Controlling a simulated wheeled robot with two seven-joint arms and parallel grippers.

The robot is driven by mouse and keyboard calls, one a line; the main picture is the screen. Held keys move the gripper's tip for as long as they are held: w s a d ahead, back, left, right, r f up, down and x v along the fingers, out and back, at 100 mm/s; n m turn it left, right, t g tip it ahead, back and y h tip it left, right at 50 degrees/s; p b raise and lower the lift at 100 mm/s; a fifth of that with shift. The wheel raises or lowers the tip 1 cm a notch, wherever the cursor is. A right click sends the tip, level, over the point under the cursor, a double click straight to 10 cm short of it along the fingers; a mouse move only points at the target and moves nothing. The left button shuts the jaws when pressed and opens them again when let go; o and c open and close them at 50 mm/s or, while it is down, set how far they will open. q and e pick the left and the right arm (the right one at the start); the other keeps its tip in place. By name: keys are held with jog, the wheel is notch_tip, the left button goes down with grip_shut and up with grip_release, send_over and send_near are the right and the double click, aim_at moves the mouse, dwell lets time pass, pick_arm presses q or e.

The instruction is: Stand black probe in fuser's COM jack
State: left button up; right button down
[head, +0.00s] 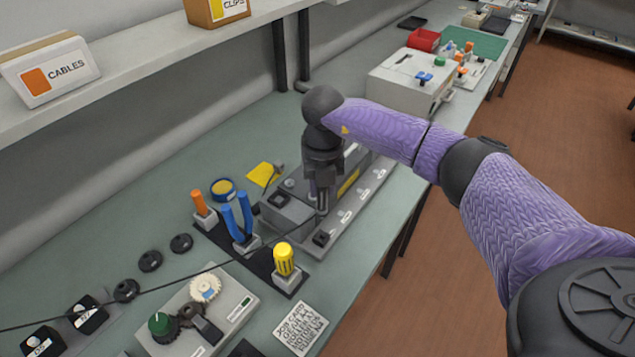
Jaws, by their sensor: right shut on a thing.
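The fuser appears to be the long grey unit (300,213) with a yellow strip on the bench, in the middle of the head view. My right gripper (321,207) points down over it, shut on the black probe. The probe itself is almost wholly hidden by the fingers. A thin black cable (180,284) runs from near the fingertips to the lower left. I cannot tell whether the probe tip touches the unit. The COM jack cannot be made out; its label is not readable. My left gripper is not in view.
A tool rack holds an orange-handled tool (199,202), blue pliers (238,220) and a yellow-handled screwdriver (284,260) left of the unit. A gear assembly (196,310) and a printed card (301,327) lie in front. A beige box (408,82) stands behind. A shelf overhangs the upper left.

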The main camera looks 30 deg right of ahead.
aim_at(322, 215)
jog(key=shift+f, duration=0.3)
jog(key=shift+f+b, duration=1)
jog(key=shift+b, duration=0.05)
jog(key=shift+f+b, duration=1.05)
jog(key=shift+f, duration=0.25)
jog(key=shift+f+b, duration=1.1)
jog(key=shift+f, duration=0.5)
jog(key=shift+p, duration=0.3)
jog(key=shift+f, duration=0.15)
jog(key=shift+c, duration=1.9)
grip_release()
